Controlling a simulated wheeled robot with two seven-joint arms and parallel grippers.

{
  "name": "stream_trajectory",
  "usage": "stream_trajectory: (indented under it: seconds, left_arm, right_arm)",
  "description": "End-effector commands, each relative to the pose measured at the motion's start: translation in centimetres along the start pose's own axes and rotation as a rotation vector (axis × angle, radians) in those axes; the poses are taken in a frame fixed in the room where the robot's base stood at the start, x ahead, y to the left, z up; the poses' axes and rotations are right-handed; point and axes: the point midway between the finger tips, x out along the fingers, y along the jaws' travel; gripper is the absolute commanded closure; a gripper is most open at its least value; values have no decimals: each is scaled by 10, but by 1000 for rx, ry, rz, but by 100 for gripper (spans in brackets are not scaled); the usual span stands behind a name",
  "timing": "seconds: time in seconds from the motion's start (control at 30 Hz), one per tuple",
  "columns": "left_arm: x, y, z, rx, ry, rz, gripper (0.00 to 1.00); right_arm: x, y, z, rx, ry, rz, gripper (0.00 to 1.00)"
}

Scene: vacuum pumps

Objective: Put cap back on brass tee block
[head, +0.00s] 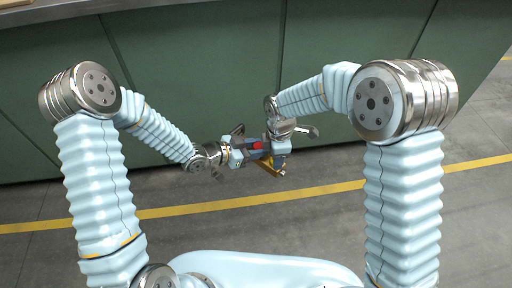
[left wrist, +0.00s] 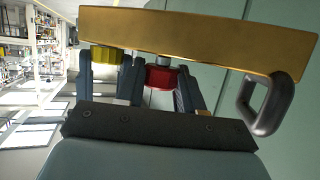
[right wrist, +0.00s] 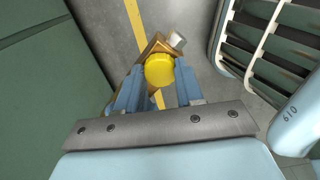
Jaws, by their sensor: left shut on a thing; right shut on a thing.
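The brass tee block (left wrist: 190,38) is a long gold bar across the top of the left wrist view; it also shows in the right wrist view (right wrist: 157,43) and below my grippers in the head view (head: 275,168). My left gripper (left wrist: 162,82) is shut on a red cap (left wrist: 165,77) against a short grey stem on the block; whether the cap is seated cannot be told. The red cap shows in the head view (head: 257,145). My right gripper (right wrist: 160,75) is shut around a yellow cap (right wrist: 160,69) at the block; this cap also shows in the left wrist view (left wrist: 105,54).
A dark grey loop handle (left wrist: 266,104) stands at the right end of the block in the left wrist view. A green panelled wall or bench front (head: 200,60) is beyond my grippers. The grey floor with a yellow line (head: 190,208) is below, and is clear.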

Motion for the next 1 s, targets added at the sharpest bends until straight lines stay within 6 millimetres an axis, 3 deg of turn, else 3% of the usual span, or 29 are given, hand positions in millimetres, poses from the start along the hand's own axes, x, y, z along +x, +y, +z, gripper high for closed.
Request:
stream_trajectory:
  seconds: [0.5, 0.63, 0.77, 0.8, 0.93, 1.0]
  left_arm:
    - [0, 1, 0, 1, 1, 2, 100]
    - [0, 1, 0, 1, 1, 2, 100]
    - [0, 1, 0, 1, 1, 2, 100]
    - [0, 1, 0, 1, 1, 2, 100]
    - [0, 1, -1, 1, 1, 2, 100]
    - [0, 1, -1, 1, 2, 2, 100]
  right_arm:
    - [1, -1, -2, 1690, 4, 3, 100]
    - [1, 0, -2, 1971, 5, 1, 100]
    - [1, 0, -2, 1955, 6, 0, 100]
    - [1, 0, -2, 1954, 6, 0, 61]
    - [1, 0, -2, 1953, 5, 0, 41]
    - [1, -1, -2, 1952, 5, -1, 38]
